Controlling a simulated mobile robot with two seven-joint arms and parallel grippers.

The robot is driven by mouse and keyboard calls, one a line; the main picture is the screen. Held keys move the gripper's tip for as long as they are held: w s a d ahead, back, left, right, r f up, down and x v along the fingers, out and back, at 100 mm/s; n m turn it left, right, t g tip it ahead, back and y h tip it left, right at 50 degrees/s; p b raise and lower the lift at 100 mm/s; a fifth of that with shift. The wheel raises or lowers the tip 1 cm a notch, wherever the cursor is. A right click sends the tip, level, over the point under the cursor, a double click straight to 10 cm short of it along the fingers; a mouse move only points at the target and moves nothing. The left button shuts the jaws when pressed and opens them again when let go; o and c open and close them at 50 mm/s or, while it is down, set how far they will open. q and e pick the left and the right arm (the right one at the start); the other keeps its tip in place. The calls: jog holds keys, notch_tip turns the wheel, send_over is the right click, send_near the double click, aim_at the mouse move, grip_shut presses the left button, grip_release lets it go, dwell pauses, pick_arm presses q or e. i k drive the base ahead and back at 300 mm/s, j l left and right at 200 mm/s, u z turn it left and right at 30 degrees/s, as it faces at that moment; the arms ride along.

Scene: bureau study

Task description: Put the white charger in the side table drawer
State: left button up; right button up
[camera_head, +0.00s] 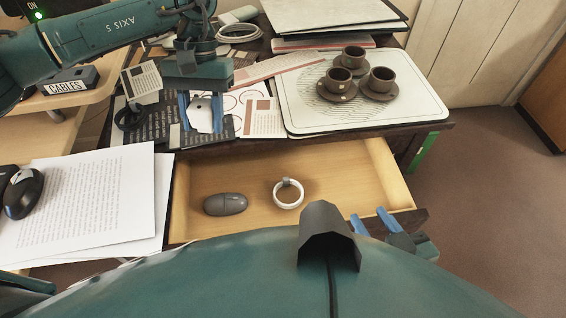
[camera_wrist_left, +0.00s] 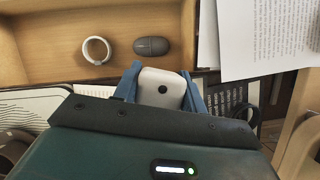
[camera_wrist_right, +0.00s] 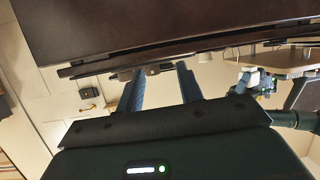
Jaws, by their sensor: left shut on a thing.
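In the head view the charger (camera_head: 203,111) and my left gripper (camera_head: 203,114) are over the table top, behind the drawer. The side table drawer (camera_head: 385,170) is pulled open; it holds a grey mouse (camera_head: 225,204) and a white ring (camera_head: 288,193). My right gripper (camera_head: 372,222) is at the drawer's front right corner. In the right wrist view its fingers (camera_wrist_right: 160,88) are apart with nothing clearly between them, below a dark panel edge.
A white tray (camera_head: 425,100) with several dark cups and saucers stands on the table's right. Papers and cards (camera_head: 265,118) cover the table top's front. Printed sheets (camera_head: 85,195) and a black mouse (camera_head: 22,192) lie at left. The drawer floor has free room.

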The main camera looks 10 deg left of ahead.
aim_at(344, 189)
jog(key=k+l+z, duration=0.1)
jog(key=l+z, duration=0.15)
jog(key=l, duration=0.4)
jog(key=k+l+z, duration=0.1)
jog(key=l+z, duration=0.2)
jog(key=l, duration=0.35)
